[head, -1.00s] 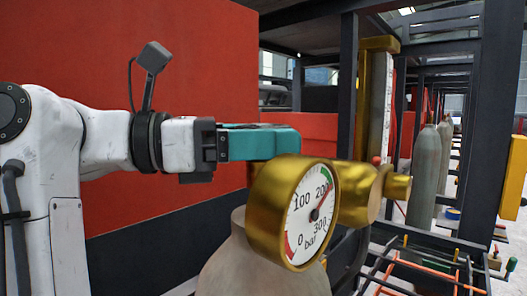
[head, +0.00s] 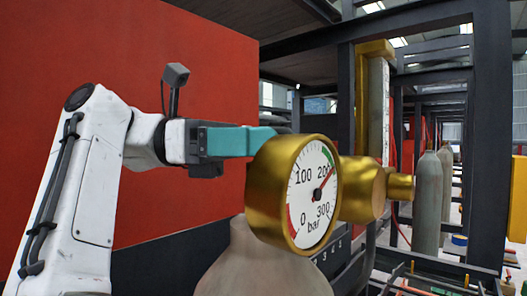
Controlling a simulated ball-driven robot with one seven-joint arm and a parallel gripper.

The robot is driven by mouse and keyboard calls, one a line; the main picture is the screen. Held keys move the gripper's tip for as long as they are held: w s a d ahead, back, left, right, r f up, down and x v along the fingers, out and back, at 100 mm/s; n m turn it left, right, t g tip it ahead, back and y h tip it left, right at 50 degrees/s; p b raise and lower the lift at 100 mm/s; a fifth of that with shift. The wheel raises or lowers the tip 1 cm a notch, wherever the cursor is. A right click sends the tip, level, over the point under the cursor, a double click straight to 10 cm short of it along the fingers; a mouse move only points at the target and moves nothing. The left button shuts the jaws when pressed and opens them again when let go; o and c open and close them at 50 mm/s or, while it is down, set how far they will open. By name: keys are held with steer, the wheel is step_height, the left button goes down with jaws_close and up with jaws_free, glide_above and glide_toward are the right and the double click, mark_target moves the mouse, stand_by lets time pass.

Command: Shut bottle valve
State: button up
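The gas bottle (head: 262,268) stands at the bottom middle, grey-beige, with brass fittings on top. A large brass pressure gauge (head: 312,192) faces me, its needle a little above 200 bar. The brass valve body (head: 362,190) extends to the right of the gauge and ends in a small outlet. My gripper (head: 262,141) has teal fingers and reaches in from the left, just behind and above the gauge. The gauge hides the fingertips, so I cannot see whether they touch or hold the valve. No valve handwheel shows clearly.
A red wall (head: 130,60) fills the left behind my arm. A dark steel frame (head: 488,130) stands on the right. More grey bottles (head: 428,205) stand behind. A rebar cage (head: 425,280) lies at the lower right.

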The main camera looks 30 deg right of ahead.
stand_by(0.4)
steer(key=o, duration=0.9)
step_height(320, 180, up, 3)
steer(key=shift+r+p, duration=0.15)
steer(key=shift+p, duration=0.3)
steer(key=s+r+b, duration=0.1)
steer(key=s+r, duration=0.2)
steer(key=s, duration=0.1)
steer(key=s+r+b, duration=0.1)
steer(key=s+r, duration=0.2)
steer(key=s, duration=0.2)
steer(key=s+r+b, duration=0.2)
steer(key=s+r, duration=0.1)
steer(key=s, duration=0.2)
steer(key=shift+r, duration=0.35)
